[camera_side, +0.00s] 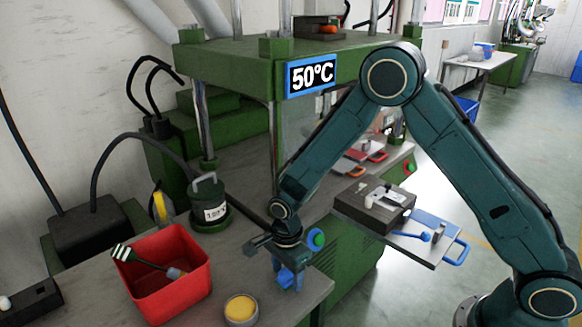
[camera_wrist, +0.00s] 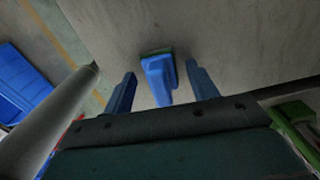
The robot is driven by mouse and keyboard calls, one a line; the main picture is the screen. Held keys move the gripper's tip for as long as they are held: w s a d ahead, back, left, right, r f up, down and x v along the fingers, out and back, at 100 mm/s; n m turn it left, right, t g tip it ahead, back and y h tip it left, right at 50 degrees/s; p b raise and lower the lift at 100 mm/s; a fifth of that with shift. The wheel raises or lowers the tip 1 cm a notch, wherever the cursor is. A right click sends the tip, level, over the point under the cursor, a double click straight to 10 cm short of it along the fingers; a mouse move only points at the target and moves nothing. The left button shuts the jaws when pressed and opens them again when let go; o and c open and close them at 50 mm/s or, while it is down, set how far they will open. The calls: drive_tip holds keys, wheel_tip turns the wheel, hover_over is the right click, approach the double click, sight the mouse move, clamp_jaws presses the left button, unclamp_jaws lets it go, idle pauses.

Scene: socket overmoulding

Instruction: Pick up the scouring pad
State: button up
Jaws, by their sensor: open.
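The scouring pad (camera_wrist: 158,78) shows in the wrist view as a blue body with a thin dark green edge, on the grey tabletop. It lies between my two blue fingers, with a visible gap on each side. My gripper (camera_wrist: 161,70) is open around it and does not appear to touch it. In the side view my gripper (camera_side: 288,280) points down close to the bench top near its front edge. There the blue fingers and the pad blend together, so I cannot separate the pad clearly.
A red bin (camera_side: 170,298) holding a brush (camera_side: 150,262) stands left of my gripper. A round yellow tin (camera_side: 241,309) sits between them, near the front edge. A dark canister (camera_side: 211,206) stands behind. The green press (camera_side: 240,50) rises at the back, with a mould (camera_side: 375,206) on its right.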

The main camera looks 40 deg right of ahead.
drive_tip(key=c, duration=1)
drive_tip(key=shift+r, duration=0.2)
wheel_tip(320, 180, up, 20)
drive_tip(key=shift+f, duration=0.15)
idle(0.5)
